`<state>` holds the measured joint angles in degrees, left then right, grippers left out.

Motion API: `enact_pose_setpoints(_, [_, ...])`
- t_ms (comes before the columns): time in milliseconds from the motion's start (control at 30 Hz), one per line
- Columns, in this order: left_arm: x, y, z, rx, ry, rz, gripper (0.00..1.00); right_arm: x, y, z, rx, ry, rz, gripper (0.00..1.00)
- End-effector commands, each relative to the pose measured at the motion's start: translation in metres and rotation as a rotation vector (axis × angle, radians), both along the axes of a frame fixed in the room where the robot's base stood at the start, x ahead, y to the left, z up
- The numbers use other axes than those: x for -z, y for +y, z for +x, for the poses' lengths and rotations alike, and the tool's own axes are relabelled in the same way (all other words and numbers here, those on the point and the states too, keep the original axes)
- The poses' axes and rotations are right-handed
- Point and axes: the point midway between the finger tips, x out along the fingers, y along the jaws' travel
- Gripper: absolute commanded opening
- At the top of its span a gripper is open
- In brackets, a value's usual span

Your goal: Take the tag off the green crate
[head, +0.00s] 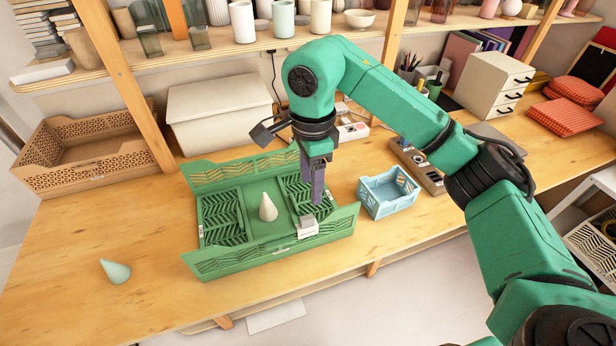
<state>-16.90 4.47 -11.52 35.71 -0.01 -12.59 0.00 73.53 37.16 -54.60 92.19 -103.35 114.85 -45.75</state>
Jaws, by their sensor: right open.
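The green crate (272,258) stands on the wooden table, with patterned side parts spread out. A small white tag (307,228) sits at its front edge, right of the middle. My right gripper (317,198) points down over the right part of the crate, just above and behind the tag. It is open, though its fingers look nearly edge-on here, and I see nothing held. Part of the crate behind the gripper is hidden. My left gripper is out of view.
A pale cone (268,208) stands inside the crate, and another cone (115,271) lies on the table at left. A light blue basket (388,192) stands close on the right. A lidded white box (220,112) and a brown crate (90,150) stand behind. The front-left table is mostly clear.

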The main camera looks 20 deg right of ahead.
Motion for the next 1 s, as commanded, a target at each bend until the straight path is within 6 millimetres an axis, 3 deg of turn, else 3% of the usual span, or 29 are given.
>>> enact_pose_setpoints(200, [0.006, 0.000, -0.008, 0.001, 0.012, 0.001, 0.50, 0.035, -0.001, -0.002, 0.001, 0.009, -0.008, 0.59])
enact_pose_setpoints(600, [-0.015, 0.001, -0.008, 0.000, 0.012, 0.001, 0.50, 0.124, -0.001, -0.002, 0.001, 0.008, -0.006, 0.59])
enact_pose_setpoints(767, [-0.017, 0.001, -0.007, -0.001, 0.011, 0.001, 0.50, 0.142, 0.000, -0.001, 0.000, 0.004, -0.004, 0.59])
enact_pose_setpoints(1000, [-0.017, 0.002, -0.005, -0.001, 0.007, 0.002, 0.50, 0.144, -0.001, -0.001, 0.000, 0.002, -0.004, 0.59])
